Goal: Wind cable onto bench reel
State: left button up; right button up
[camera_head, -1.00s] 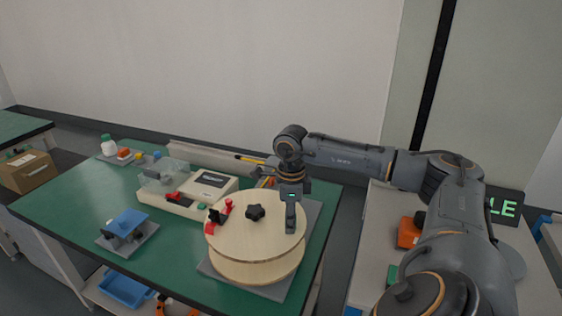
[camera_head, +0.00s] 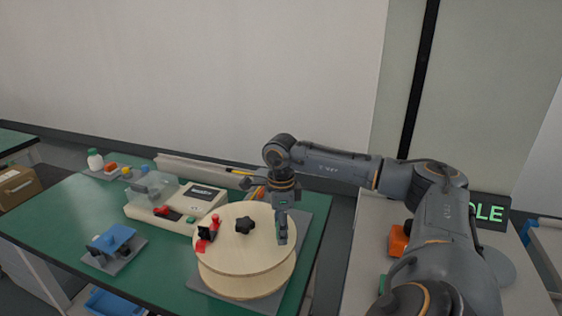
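The bench reel (camera_head: 262,262) has pale wooden round flanges and stands on a grey plate (camera_head: 212,284) at the right end of the green bench. A black star knob (camera_head: 245,225) sits at the middle of its top flange. A red and black clip-like part (camera_head: 207,235) is at the flange's left edge. My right gripper (camera_head: 281,240) points down over the right part of the top flange; its fingers look close together, but their opening and any contact with the flange cannot be made out. No cable can be clearly made out. My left gripper is out of view.
A cream machine (camera_head: 185,207) with a clear cover stands behind and left of the reel. A blue device (camera_head: 112,242) on a grey plate is at the front left. Bare green bench lies between.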

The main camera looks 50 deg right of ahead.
notch_tip(320, 180, up, 12)
dwell(0.6)
